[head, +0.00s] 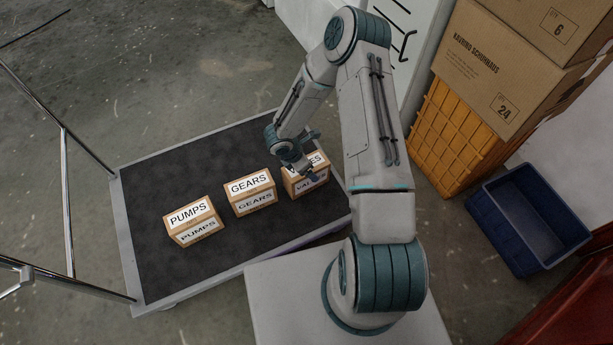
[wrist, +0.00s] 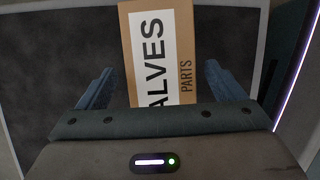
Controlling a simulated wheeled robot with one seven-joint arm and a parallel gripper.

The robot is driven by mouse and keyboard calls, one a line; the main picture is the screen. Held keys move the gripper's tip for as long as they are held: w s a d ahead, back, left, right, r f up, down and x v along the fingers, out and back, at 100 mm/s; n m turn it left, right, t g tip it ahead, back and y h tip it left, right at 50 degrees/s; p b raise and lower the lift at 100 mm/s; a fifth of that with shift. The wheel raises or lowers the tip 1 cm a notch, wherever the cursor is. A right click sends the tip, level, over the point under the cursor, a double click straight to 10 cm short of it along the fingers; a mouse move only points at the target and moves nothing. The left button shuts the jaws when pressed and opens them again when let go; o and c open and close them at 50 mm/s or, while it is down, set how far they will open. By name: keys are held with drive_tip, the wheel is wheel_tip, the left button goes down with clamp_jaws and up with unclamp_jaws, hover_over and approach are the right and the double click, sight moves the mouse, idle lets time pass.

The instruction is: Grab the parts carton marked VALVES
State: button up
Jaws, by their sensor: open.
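The VALVES carton (head: 309,187) is a small brown box with white labels on its top and front. It stands at the right end of a row on a dark cart deck. My gripper (head: 304,170) is over it and covers part of its top label. In the wrist view the carton (wrist: 162,50) lies between the two spread blue fingers of my gripper (wrist: 160,88), with clear space on both sides. The gripper is open and empty. The near end of the carton is hidden behind the gripper body. I cannot tell the height of the fingertips over the carton.
The GEARS carton (head: 250,192) and the PUMPS carton (head: 193,220) stand to the left on the same cart (head: 160,275). A blue bin (head: 528,220), an orange crate (head: 440,135) and large cardboard boxes (head: 490,70) are at the right. The deck's left part is clear.

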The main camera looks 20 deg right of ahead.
drive_tip(key=shift+b+x, duration=0.35)
drive_tip(key=shift+x, duration=1.25)
drive_tip(key=shift+f+b, duration=0.25)
drive_tip(key=shift+b, duration=0.2)
drive_tip(key=c, duration=1.5)
drive_tip(key=shift+r+p, duration=0.25)
drive_tip(key=shift+p, duration=0.1)
